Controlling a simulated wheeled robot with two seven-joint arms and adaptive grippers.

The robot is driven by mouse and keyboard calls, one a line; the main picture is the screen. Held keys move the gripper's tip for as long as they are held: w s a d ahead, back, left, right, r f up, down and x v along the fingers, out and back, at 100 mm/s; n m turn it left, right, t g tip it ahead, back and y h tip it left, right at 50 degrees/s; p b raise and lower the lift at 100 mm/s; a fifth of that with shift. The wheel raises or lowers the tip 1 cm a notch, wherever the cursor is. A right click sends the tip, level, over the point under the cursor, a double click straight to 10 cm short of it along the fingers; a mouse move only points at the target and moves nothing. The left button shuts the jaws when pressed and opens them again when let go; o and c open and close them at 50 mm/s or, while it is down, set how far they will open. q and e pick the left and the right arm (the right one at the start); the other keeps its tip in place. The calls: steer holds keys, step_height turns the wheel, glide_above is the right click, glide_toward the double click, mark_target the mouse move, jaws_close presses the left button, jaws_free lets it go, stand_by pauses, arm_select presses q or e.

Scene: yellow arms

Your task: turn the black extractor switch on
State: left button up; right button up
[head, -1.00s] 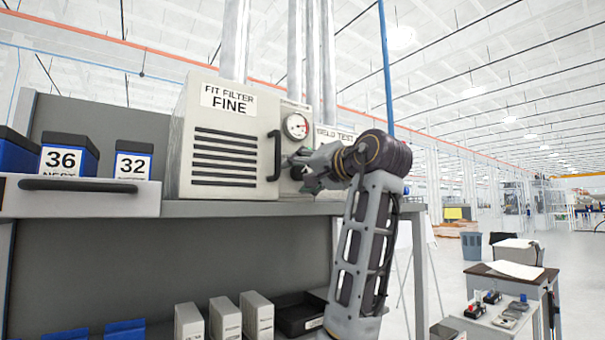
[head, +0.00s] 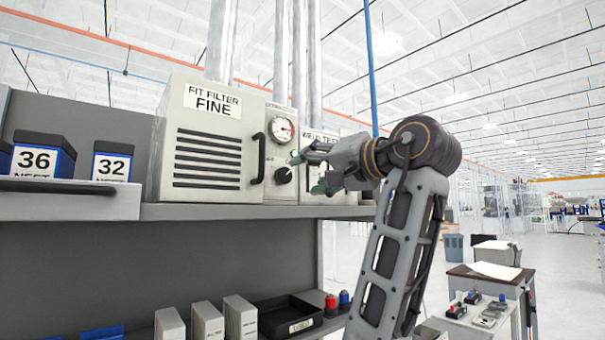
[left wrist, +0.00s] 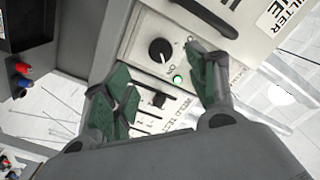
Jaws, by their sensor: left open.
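A black round knob (head: 284,174) with a white pointer line sits on the pale panel below a gauge, on the filter box. It also shows in the left wrist view (left wrist: 161,51), beside a lit green lamp (left wrist: 177,79). A smaller black control (left wrist: 158,101) sits lower in that view; its exact shape is unclear. I cannot read which control is marked extractor. My left gripper (head: 306,172) is open and empty just right of the knob in the head view. In the left wrist view its green-padded fingers (left wrist: 158,88) are spread, with the knob beyond them. My right gripper is not in view.
The FIT FILTER FINE box (head: 208,140) stands on a grey shelf (head: 230,212); its black handle (head: 258,158) juts out left of the knob. Blue bins (head: 112,162) stand at left. A black tray (head: 290,316) lies below.

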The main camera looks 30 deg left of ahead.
arm_select(q)
steer(key=shift+v, duration=1.1)
